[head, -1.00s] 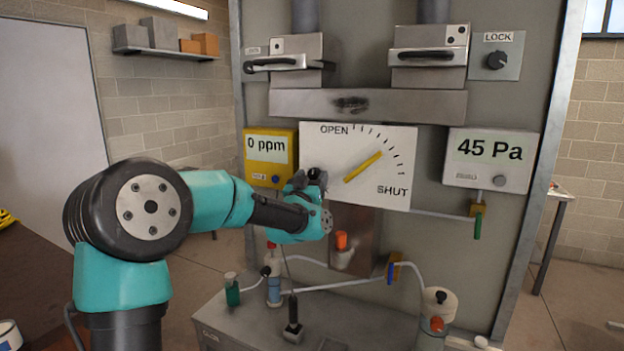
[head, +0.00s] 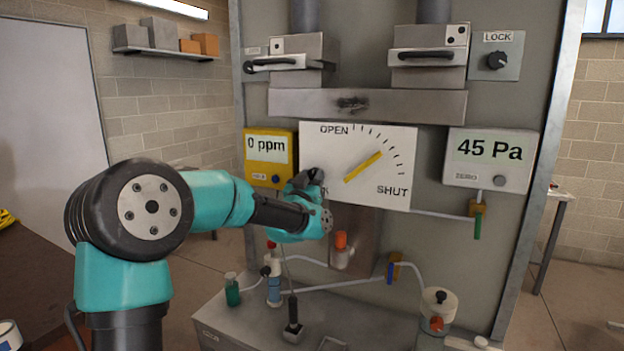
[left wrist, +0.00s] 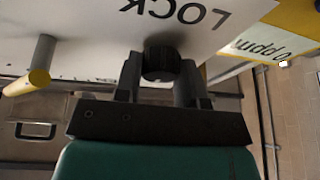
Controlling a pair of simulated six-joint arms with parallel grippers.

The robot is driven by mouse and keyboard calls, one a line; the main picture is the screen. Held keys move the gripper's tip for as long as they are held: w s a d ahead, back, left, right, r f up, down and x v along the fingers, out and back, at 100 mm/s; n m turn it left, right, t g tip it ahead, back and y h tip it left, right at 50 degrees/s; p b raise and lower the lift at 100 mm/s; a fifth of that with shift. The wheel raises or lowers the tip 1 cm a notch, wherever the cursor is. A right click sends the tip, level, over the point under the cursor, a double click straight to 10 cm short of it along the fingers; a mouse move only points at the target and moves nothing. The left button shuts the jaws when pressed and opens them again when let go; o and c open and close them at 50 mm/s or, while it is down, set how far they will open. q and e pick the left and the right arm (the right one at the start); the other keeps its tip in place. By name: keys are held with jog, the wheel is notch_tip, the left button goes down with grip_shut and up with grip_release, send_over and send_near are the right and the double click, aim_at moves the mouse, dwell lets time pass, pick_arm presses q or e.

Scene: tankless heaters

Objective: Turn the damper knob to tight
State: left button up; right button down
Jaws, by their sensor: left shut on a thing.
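The white dial panel (head: 357,140) carries a scale from OPEN to SHUT and a yellow pointer handle (head: 363,166) that slants up to the right. A black knob (left wrist: 160,60) sits at the panel's lower left, by a LOCK label seen upside down in the left wrist view. My left gripper (head: 314,180) is at that corner in the head view, and its fingers largely hide the knob there. In the left wrist view the two fingers stand on either side of the knob and are shut on it. The knob's own pointer mark cannot be made out. My right gripper is not in view.
A yellow 0 ppm meter (head: 270,172) is just left of the gripper. A 45 Pa gauge (head: 490,160) hangs to the right. Another LOCK knob (head: 497,61) is at the upper right. Hoses and bottles stand on the grey bench (head: 225,320) below.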

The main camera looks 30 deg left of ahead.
pick_arm(q)
jog(key=shift+m, duration=0.5)
jog(key=m+h, duration=0.2)
jog(key=m, duration=0.1)
jog(key=m+h, duration=0.2)
jog(key=m, duration=0.1)
jog(key=shift+a, duration=0.2)
jog(key=m+h, duration=0.1)
jog(key=m, duration=0.3)
jog(key=m+g+h, duration=0.1)
jog(key=m+h, duration=0.1)
jog(key=m, duration=0.2)
jog(key=shift+a, duration=0.1)
jog(key=m+g+h, duration=0.1)
jog(key=m, duration=0.1)
jog(key=m+g, duration=0.1)
jog(key=m, duration=0.2)
jog(key=shift+r+h, duration=0.1)
jog(key=shift+h, duration=0.3)
jog(key=m+g, duration=0.1)
jog(key=m, duration=0.1)
jog(key=m+g, duration=0.1)
jog(key=m, duration=0.2)
jog(key=shift+r, duration=0.15)
jog(key=shift+m, duration=0.4)
jog(key=o, duration=0.9)
jog(key=shift+s+a, duration=0.1)
jog(key=shift+s, duration=0.05)
